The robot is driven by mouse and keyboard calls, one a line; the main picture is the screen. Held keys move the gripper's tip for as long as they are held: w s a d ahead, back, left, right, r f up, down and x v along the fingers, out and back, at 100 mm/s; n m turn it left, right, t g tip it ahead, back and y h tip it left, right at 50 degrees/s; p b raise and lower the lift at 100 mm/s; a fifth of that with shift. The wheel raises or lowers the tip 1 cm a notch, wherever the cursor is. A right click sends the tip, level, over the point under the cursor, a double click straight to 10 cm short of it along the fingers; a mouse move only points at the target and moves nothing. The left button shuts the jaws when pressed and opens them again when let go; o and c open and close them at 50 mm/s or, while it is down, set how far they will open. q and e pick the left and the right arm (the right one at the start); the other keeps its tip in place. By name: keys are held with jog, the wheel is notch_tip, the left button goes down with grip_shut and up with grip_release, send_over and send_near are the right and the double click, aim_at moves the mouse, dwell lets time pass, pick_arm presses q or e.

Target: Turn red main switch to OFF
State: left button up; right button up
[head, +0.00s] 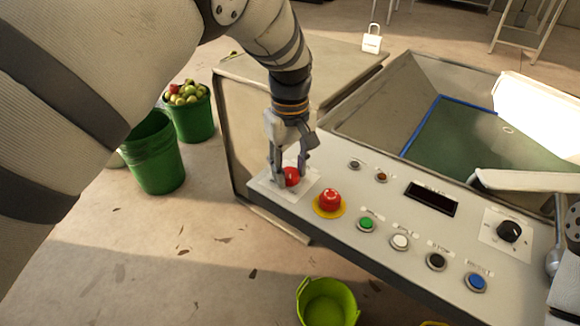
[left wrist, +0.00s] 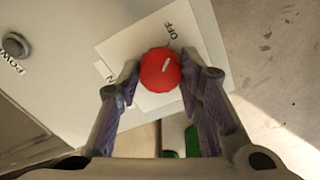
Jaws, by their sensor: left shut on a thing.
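The red main switch (head: 291,177) is a round knob on a white plate at the left end of the control panel (head: 390,210). In the left wrist view the red main switch (left wrist: 160,70) has a short white mark tilted towards the OFF label (left wrist: 170,31). Another label beside the left finger shows only an N; the rest is hidden. My left gripper (head: 290,174) reaches down over the switch, and its fingers (left wrist: 161,84) are shut on the knob from both sides.
A red button on a yellow ring (head: 329,201) sits close right of the switch. Green (head: 367,224), white (head: 400,242), black and blue buttons follow, with a black dial (head: 508,232). Green buckets (head: 155,155) stand left on the floor; a lime bucket (head: 327,303) is in front.

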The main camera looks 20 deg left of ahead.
aim_at(290, 172)
pick_arm(q)
jog(key=shift+n, duration=0.6)
jog(key=o, duration=1.2)
notch_tip(290, 172, up, 12)
jog(key=shift+r, duration=0.1)
